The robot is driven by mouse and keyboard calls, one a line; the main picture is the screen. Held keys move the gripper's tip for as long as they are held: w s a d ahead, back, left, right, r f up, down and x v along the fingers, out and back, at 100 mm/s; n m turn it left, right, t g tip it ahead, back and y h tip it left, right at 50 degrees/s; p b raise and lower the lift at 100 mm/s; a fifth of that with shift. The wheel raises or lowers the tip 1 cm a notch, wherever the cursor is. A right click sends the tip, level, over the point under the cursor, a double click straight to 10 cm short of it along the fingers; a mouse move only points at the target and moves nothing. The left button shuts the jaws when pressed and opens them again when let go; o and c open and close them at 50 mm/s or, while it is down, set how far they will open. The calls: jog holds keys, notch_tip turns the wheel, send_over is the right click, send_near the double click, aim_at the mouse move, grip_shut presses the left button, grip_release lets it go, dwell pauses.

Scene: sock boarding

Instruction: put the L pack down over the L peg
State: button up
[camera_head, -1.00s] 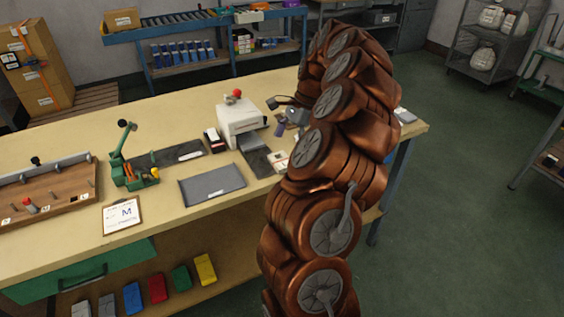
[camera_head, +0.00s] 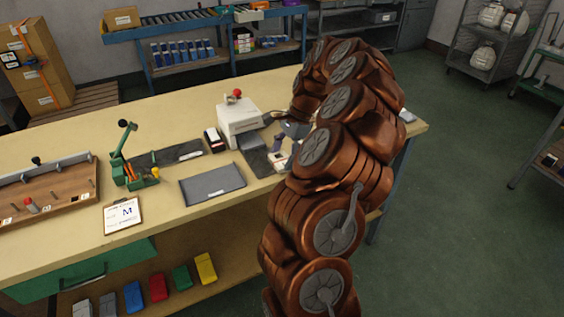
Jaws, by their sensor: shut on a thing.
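My gripper (camera_head: 292,130) is at the right part of the bench, beside the white machine, partly hidden by my arm. It is shut on a small purple-blue piece (camera_head: 277,143), which I take as the L pack; no letter on it is readable. The piece hangs just above or at a small white and red item (camera_head: 278,159) on a dark pad; contact cannot be told. A wooden board (camera_head: 55,205) with upright pegs and small labels lies at the far left, well away from my gripper. Its labels are too small to read, so I cannot tell which peg is L.
The white machine (camera_head: 238,118) with a red knob stands just left of my gripper. A grey mat (camera_head: 212,184), a green lever press (camera_head: 128,165) and a clipboard marked M (camera_head: 122,214) lie further left. Bare bench top (camera_head: 180,220) shows in front of the mat.

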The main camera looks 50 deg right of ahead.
jog(key=c, duration=0.4)
jog(key=shift+c, duration=0.2)
jog(key=shift+r, duration=0.1)
